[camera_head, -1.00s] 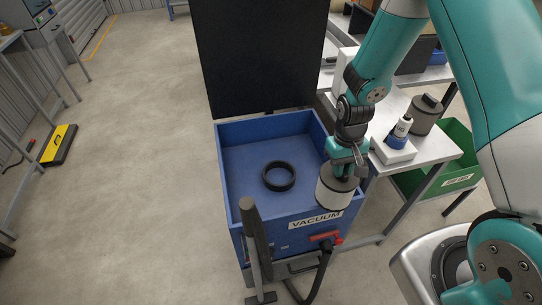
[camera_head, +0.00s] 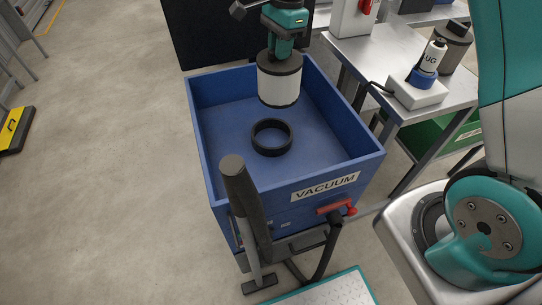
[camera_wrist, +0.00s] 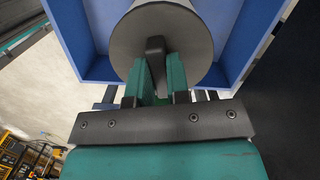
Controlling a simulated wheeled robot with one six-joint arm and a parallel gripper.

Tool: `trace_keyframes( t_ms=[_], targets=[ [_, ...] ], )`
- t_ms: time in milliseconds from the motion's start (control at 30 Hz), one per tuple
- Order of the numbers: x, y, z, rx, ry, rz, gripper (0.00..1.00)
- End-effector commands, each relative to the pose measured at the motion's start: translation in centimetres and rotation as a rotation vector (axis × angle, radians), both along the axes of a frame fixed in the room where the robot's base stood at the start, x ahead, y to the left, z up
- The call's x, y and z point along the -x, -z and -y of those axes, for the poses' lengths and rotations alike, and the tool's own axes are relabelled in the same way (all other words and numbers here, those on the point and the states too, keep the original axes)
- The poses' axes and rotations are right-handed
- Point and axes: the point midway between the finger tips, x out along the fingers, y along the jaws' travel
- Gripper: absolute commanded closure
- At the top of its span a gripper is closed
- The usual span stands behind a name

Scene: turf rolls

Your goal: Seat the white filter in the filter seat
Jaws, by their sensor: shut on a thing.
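The white filter (camera_head: 279,88) has a white body with dark end caps and hangs upright in the head view. My gripper (camera_head: 284,45) is shut on the handle on its top cap. In the wrist view my gripper (camera_wrist: 158,72) pinches the dark handle, and the filter's grey top cap (camera_wrist: 178,38) shows around it. The filter seat (camera_head: 272,137) is a black ring on the floor of the blue vacuum box (camera_head: 372,160). The filter is above the box, a little behind the ring in the picture and apart from it.
The box lid (camera_head: 215,40) stands open at the back. A black hose and pipe (camera_head: 243,200) rise at the box's front left. Open floor lies left.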

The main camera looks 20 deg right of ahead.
Motion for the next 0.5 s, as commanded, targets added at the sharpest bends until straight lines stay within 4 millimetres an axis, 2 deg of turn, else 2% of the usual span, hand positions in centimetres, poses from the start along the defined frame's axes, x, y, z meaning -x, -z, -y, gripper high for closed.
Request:
trace_keyframes(
  t_ms=[33, 100, 267, 367, 500],
  targets=[
    [-0.4, 0.5, -0.5, -0.003, 0.064, 0.004, 1.0],
    [-0.6, -0.3, -1.0, -0.003, 0.144, -0.001, 1.0],
    [-0.7, -0.9, -1.4, -0.003, 0.24, -0.011, 1.0],
    [-0.6, 0.6, -1.5, -0.003, 0.254, -0.017, 1.0],
    [-0.6, 4.4, -1.5, -0.002, 0.253, -0.019, 1.0]
  ],
)
